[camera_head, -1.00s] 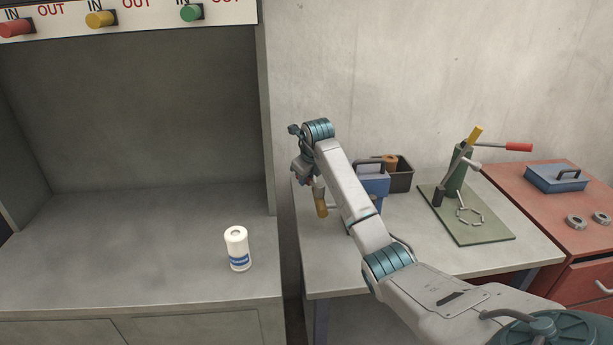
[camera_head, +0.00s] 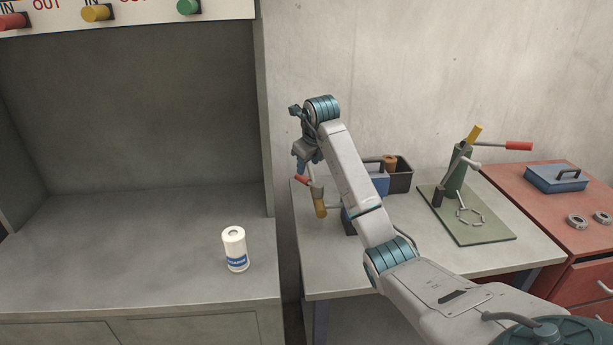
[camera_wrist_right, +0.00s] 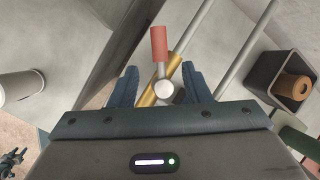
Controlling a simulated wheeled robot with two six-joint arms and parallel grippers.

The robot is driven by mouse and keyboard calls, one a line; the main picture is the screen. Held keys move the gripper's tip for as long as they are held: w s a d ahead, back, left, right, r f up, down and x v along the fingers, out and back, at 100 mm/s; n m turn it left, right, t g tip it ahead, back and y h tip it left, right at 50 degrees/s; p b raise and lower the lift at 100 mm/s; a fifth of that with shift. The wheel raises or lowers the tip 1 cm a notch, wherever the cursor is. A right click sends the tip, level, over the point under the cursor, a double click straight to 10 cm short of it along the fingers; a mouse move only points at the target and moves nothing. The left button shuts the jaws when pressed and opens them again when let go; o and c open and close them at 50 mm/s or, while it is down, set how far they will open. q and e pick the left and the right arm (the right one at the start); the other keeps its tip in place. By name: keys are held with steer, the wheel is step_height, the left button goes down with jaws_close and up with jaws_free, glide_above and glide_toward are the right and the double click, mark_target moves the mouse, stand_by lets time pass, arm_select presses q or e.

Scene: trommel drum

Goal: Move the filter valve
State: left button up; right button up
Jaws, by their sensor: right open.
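A valve with a red lever handle (camera_head: 302,180) and a brass-coloured lower body (camera_head: 320,208) is at the left edge of the grey table. My right gripper (camera_head: 309,166) is just above it, pointing down. In the right wrist view my right gripper (camera_wrist_right: 160,84) is open. The valve's red handle (camera_wrist_right: 159,42), pale round knob (camera_wrist_right: 165,91) and brass body (camera_wrist_right: 148,96) show between and beyond its fingers. The gap between fingers and valve is hard to judge. My left gripper does not show in the head view.
A white canister (camera_head: 235,250) stands in the grey booth, left of a wall panel (camera_head: 268,130). On the table (camera_head: 430,265), a blue toolbox (camera_head: 380,183), a dark bin (camera_head: 402,178) and a green board (camera_head: 490,230) with a lever press stand nearby. A red cabinet (camera_head: 545,205) is at right.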

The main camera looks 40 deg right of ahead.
steer(key=shift+b+v, duration=0.3)
steer(key=shift+v, duration=1.7)
